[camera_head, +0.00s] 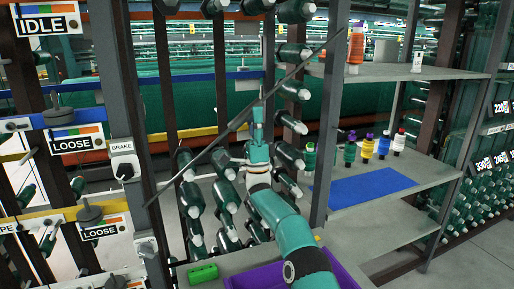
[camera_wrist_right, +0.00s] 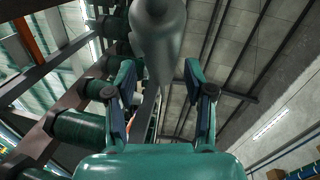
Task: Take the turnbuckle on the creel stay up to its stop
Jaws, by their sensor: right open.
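The creel stay (camera_head: 190,167) is a thin dark rod that runs diagonally from lower left to upper right across the frame of cones. Its thicker grey part, which looks like the turnbuckle (camera_head: 239,121), is near my right gripper (camera_head: 257,113). In the right wrist view the grey turnbuckle body (camera_wrist_right: 158,38) is large, tapering downward between and beyond the two fingertips. My right gripper also shows there (camera_wrist_right: 159,68), with its fingers spread and not closed on the body. The stop cannot be made out. My left gripper is not in view.
Green cones (camera_head: 292,90) on pegs crowd around the stay. Dark uprights stand at both sides. A grey shelf (camera_head: 420,185) at right carries small spools and a blue mat (camera_head: 370,187). A purple crate (camera_head: 345,277) and a green block (camera_head: 203,273) are low in front. A BRAKE box (camera_head: 124,165) is at left.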

